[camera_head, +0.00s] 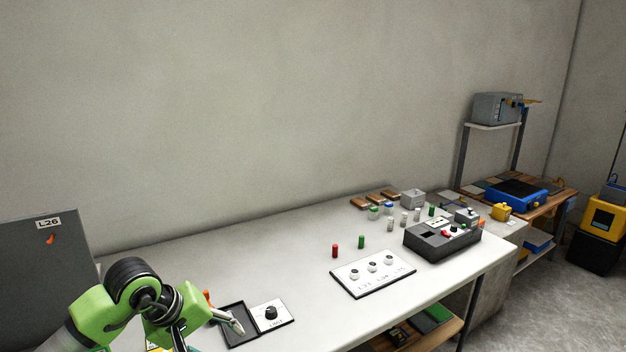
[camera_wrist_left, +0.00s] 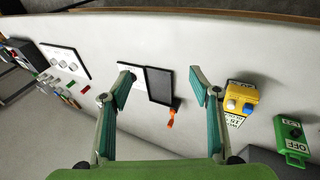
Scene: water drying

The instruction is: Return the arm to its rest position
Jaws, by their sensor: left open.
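My left gripper (camera_wrist_left: 161,80) is open and empty in the left wrist view, its two fingers spread apart above the table. In the head view my green left arm comes in from the lower left, and part of the gripper shows low over the table's front left. A black tray (camera_head: 236,325) with a white card and a black knob (camera_head: 270,312) lies beside it on the table. The black tray also shows between and beyond the fingertips in the left wrist view (camera_wrist_left: 159,86). My right gripper is in neither view.
The white table (camera_head: 215,262) has free room behind the arm. A white panel with knobs (camera_head: 345,284), small red and green cylinders and a dark control box (camera_head: 440,250) stand to the right. A grey cabinet (camera_head: 40,265) is at left. The wrist view shows yellow (camera_wrist_left: 243,92) and green (camera_wrist_left: 291,150) switch boxes.

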